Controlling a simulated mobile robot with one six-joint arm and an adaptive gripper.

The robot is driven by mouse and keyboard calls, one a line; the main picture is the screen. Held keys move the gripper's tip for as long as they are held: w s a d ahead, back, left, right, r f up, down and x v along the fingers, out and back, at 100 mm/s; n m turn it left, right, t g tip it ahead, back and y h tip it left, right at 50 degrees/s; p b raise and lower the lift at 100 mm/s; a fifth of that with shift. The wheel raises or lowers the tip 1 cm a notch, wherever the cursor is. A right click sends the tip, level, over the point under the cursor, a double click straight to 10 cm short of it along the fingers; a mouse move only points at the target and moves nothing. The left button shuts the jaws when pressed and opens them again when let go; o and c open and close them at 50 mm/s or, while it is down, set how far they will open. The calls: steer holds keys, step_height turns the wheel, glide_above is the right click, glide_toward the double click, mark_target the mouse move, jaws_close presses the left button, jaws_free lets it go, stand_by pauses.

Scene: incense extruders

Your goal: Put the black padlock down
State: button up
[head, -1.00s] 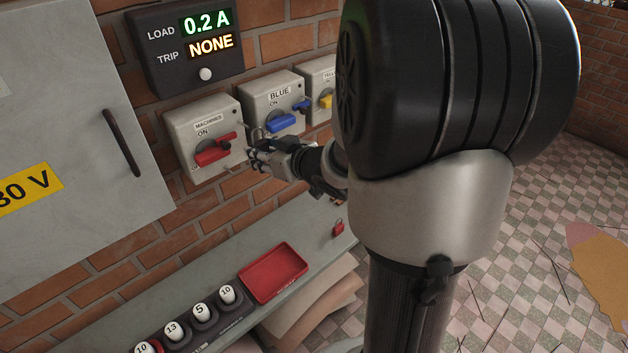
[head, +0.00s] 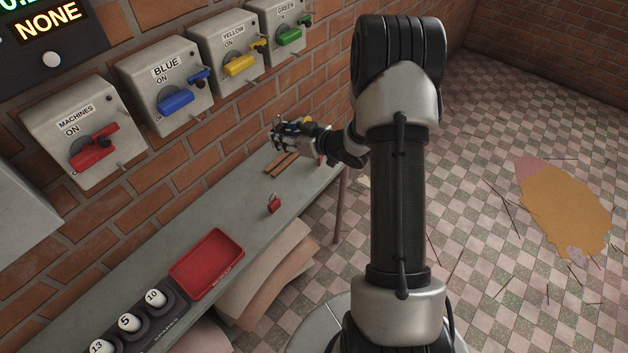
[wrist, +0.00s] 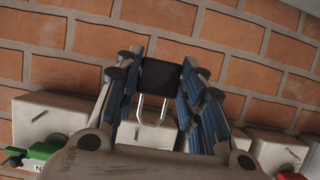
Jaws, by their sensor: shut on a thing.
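My gripper (head: 284,131) is shut on the black padlock (wrist: 160,75) and holds it in the air above the far end of the shelf, near the brick wall. In the wrist view the padlock's black body sits between the blue finger pads, and its silver shackle points down in the picture, toward the palm. I cannot tell from the wrist view whether the shackle is fully closed. In the head view the padlock is too small to make out clearly at the fingers.
Below is the narrow grey shelf (head: 130,262), with a red padlock (head: 273,204), a red tray (head: 207,264), brown strips (head: 282,164) and several numbered fuses (head: 130,322). Switch boxes (head: 165,86) with red, blue, yellow and green handles hang on the wall. Bare shelf shows around the red padlock.

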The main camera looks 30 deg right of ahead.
steer(key=b, duration=0.6)
glide_above(290, 189)
step_height(290, 189, down, 20)
steer(key=shift+f, duration=0.1)
steer(key=shift+f+b, duration=0.4)
steer(key=shift+f, duration=0.2)
steer(key=o, duration=1.1)
steer(key=shift+r, duration=0.1)
